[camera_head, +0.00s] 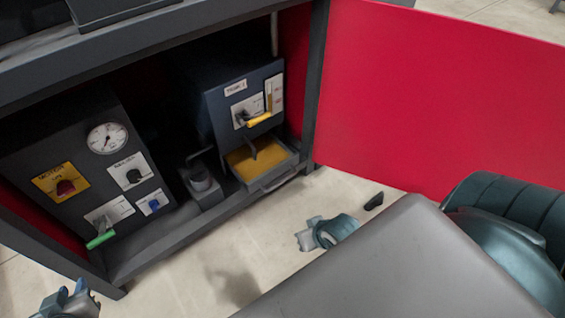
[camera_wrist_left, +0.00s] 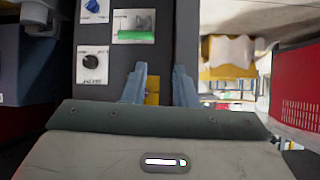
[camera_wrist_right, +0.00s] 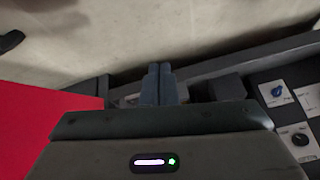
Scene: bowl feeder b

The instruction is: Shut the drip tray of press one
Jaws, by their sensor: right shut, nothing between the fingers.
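Press one is the dark blue unit (camera_head: 222,110) with a small label plate, inside the cabinet in the head view. Its grey drip tray (camera_head: 272,174) sticks out at the bottom front, with a yellow inside and a bar handle (camera_head: 285,181) on its front. My right gripper (camera_head: 306,239) is over the floor, in front of and below the tray, apart from it; its fingers are together and empty in the right wrist view (camera_wrist_right: 158,84). My left gripper (camera_head: 70,295) is at the lower left; its fingers are spread in the left wrist view (camera_wrist_left: 160,85). The tray is not clear in either wrist view.
The dark control panel (camera_head: 88,165) with a gauge, knobs and a green-handled switch (camera_head: 100,240) stands left. The open red door (camera_head: 430,90) bounds the right.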

